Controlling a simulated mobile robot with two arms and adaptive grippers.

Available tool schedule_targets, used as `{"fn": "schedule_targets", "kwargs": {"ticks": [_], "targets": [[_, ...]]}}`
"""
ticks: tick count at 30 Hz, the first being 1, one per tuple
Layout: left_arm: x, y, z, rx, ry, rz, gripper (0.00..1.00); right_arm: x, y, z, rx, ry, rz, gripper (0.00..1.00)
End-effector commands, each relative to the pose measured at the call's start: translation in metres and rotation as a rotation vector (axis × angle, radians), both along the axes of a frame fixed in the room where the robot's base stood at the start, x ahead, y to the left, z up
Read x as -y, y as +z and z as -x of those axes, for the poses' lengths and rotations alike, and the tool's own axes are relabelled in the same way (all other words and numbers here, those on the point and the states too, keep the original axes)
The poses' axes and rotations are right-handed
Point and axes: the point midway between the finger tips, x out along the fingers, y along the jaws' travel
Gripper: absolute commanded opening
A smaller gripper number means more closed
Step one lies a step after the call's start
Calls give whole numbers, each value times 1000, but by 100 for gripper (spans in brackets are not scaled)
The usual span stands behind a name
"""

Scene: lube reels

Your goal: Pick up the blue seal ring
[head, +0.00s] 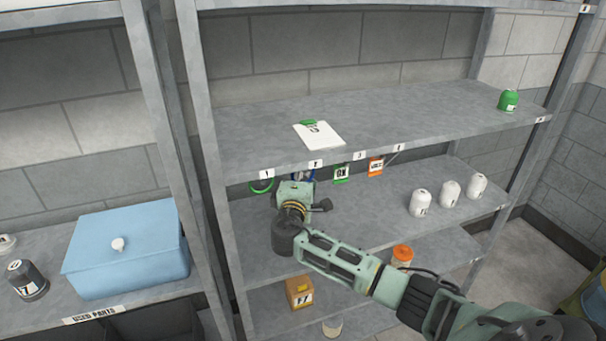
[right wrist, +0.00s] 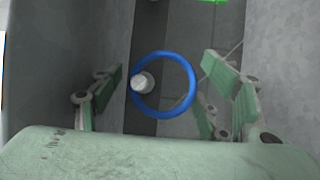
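The blue seal ring (right wrist: 193,84) shows in the right wrist view as a full circle between the two fingers of my right gripper (right wrist: 164,80). In the head view my right gripper (head: 296,188) is under the front edge of the labelled shelf. There only a small blue bit of the ring (head: 311,175) shows, mostly hidden behind the gripper. My left gripper is not in view.
A green ring (head: 262,184) hangs left of my gripper under the shelf edge. Green (head: 341,174) and orange (head: 375,167) tags hang to the right. White bottles (head: 449,193) stand on the middle shelf. A blue box (head: 126,249) is on the left shelf.

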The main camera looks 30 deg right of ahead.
Motion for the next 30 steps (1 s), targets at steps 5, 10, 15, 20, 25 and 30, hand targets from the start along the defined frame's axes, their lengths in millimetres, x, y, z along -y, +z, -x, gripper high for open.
{"fn": "schedule_targets", "kwargs": {"ticks": [5,10,15,20,25,30], "targets": [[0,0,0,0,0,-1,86,0,0,0,0,0,0,50],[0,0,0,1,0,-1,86,0,0,0,0,0,0,37],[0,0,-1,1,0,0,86,0,0,0,0,0,0,37],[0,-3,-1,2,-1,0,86,0,3,0,2,0,-1,37],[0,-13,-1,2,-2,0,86,-3,13,2,2,1,-2,37],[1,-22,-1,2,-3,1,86,-20,12,22,2,2,-2,37]]}}
